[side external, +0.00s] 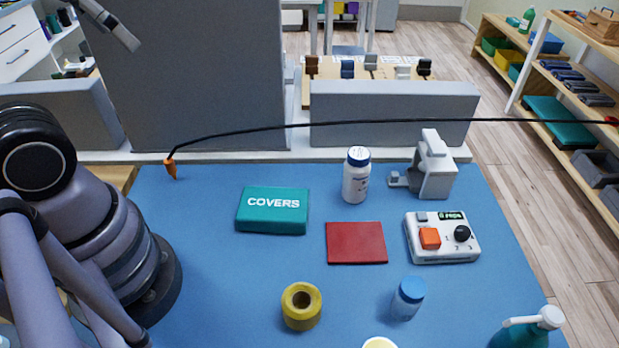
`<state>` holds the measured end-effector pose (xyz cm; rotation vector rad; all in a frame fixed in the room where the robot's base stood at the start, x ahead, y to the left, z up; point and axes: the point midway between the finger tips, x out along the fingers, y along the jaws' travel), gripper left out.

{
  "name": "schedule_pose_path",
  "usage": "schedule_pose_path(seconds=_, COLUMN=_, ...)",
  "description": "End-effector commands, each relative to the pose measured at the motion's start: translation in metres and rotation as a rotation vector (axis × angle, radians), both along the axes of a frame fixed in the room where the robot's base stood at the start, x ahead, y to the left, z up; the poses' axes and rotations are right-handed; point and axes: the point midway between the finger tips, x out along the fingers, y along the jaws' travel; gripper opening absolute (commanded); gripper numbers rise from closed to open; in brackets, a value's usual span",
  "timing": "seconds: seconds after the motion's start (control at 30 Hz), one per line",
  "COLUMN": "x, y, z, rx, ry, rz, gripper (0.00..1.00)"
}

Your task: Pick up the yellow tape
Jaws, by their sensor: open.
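The yellow tape (289,315) is a thick roll near the front middle of the blue mat. It lies flat with its brown-lined hole facing up. Nothing touches it. My arm's base and lower links stand at the left, but my gripper is outside the picture, so its place relative to the tape does not show.
Around the tape are a teal COVERS box (272,222), a red pad (356,243), a blue-capped jar (407,303) and a pale round top (380,343) cut off below. A control box (455,250), white bottle (356,183) and pump bottle (520,336) stand farther off. A black cable (400,122) crosses behind.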

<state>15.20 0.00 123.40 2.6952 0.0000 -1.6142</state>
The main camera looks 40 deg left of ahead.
Motion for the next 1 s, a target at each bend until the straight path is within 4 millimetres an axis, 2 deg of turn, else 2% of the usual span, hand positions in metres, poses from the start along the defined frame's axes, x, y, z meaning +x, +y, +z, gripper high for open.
schedule_pose_path(seconds=0.3, x=0.0, y=0.0, z=-0.001, rx=-0.002, ry=0.005, rz=-0.001, gripper=1.0)
schedule_pose_path(seconds=0.43, x=0.002, y=-0.007, z=-0.014, rx=-0.036, ry=0.1, rz=-0.013, gripper=1.0)
schedule_pose_path(seconds=0.57, x=0.003, y=-0.027, z=-0.043, rx=-0.137, ry=0.334, rz=-0.041, gripper=1.0)
schedule_pose_path(seconds=0.7, x=-0.002, y=-0.057, z=-0.074, rx=-0.305, ry=0.641, rz=-0.067, gripper=1.0)
schedule_pose_path(seconds=1.0, x=-0.004, y=-0.121, z=-0.114, rx=-0.752, ry=1.189, rz=-0.016, gripper=1.0)
